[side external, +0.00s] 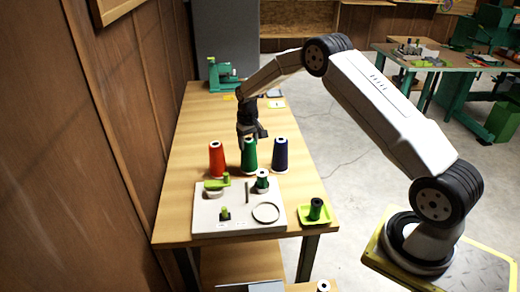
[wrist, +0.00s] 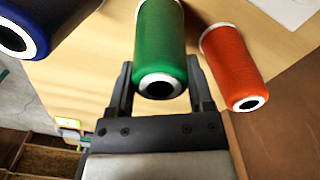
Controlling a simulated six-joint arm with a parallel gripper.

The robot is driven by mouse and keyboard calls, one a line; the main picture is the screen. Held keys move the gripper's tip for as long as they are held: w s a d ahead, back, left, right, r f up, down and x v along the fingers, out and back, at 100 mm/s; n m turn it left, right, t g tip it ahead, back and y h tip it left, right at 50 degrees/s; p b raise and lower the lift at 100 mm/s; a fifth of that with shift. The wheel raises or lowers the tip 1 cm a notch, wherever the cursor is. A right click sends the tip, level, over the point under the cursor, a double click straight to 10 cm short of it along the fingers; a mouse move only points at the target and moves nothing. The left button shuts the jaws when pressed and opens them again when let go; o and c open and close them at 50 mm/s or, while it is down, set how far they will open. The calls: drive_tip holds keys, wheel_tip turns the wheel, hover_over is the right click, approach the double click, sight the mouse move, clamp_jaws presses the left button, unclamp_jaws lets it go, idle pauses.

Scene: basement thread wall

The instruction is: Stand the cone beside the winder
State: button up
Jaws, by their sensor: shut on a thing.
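My gripper (side external: 252,131) is shut on the green cone (side external: 249,157), one finger on each side of it near the top. In the wrist view the green cone (wrist: 160,40) fills the space between the fingers. It is upright in the middle of a row, and I cannot tell if its base is clear of the table.
A red cone (side external: 217,160) stands close on the left of the green one and a navy cone (side external: 280,155) on the right. A lime tray (side external: 304,220) with a dark green spool is at the table's front right corner.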

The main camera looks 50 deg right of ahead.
drive_tip(key=shift+f, duration=0.45)
drive_tip(key=o, duration=1.1)
wheel_tip(320, 180, up, 7)
idle(1.0)
drive_tip(key=shift+s+a+r, duration=0.3)
drive_tip(key=shift+a, duration=0.2)
drive_tip(key=s+a+r+n+t, duration=0.1)
drive_tip(key=s+a, duration=0.4)
drive_tip(key=s, duration=0.3)
drive_tip(key=s+a+r+n, duration=0.1)
drive_tip(key=s+a, duration=0.4)
drive_tip(key=s, duration=0.4)
drive_tip(key=s+a+r+n+t, duration=0.1)
drive_tip(key=s+a, duration=0.4)
drive_tip(key=s, duration=0.4)
drive_tip(key=shift+s+r+t, duration=0.2)
drive_tip(key=shift+r+t, duration=0.1)
